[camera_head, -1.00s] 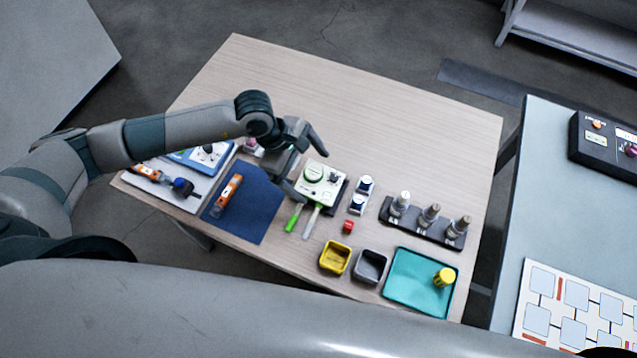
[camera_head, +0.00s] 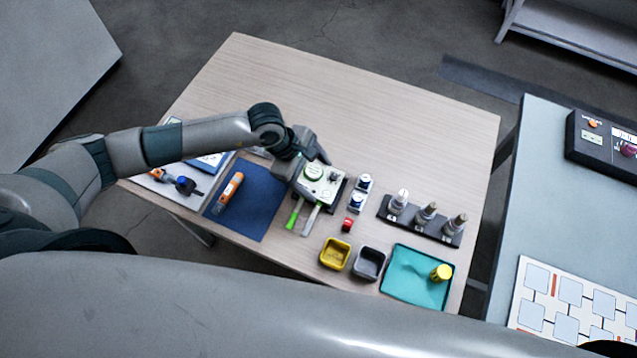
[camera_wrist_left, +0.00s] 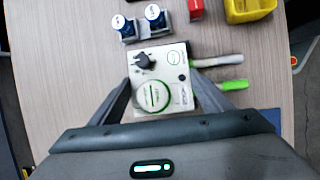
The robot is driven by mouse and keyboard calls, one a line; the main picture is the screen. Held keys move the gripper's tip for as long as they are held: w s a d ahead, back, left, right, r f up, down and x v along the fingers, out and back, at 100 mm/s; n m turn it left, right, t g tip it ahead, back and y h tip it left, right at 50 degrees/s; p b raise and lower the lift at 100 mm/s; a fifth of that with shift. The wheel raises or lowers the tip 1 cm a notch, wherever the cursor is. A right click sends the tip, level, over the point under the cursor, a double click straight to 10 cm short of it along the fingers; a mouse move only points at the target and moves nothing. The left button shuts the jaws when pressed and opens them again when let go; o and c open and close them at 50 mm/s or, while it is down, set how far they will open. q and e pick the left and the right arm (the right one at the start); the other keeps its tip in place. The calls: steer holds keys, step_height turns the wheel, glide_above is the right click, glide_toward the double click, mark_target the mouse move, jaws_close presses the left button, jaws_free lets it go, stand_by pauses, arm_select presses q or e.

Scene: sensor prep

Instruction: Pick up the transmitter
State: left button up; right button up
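A pale box-shaped device with a round green-ringed disc and a dark knob, apparently the transmitter (camera_head: 322,187), lies on the wooden table; no readable label confirms its name. It also shows in the wrist view (camera_wrist_left: 154,92). My left gripper (camera_head: 303,166) is over it from the far side, partly covering it. In the wrist view the fingers of my left gripper (camera_wrist_left: 161,86) are spread, one on either side of the device. Whether they touch it I cannot tell. My right gripper is not in view.
A green-handled tool (camera_head: 294,214) and a pale one lie beside the device. Close by are blue-and-white pieces (camera_head: 357,202), a red block (camera_head: 347,225), a yellow bin (camera_head: 335,254) and a grey bin (camera_head: 368,264). A blue mat (camera_head: 262,205) lies left. The table's far part is clear.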

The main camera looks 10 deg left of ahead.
arm_select(q)
steer(key=c, duration=0.4)
steer(key=shift+r, duration=0.15)
steer(key=shift+r+b, duration=0.65)
steer(key=shift+r, duration=0.2)
step_height(320, 180, up, 2)
steer(key=shift+r+b, duration=0.1)
steer(key=shift+b, duration=0.5)
steer(key=s+d+r+b, duration=0.2)
steer(key=s+r+b, duration=0.2)
steer(key=s+r, duration=0.3)
steer(key=shift+s+d, duration=0.25)
steer(key=shift+s, duration=1.95)
steer(key=shift+w, duration=0.15)
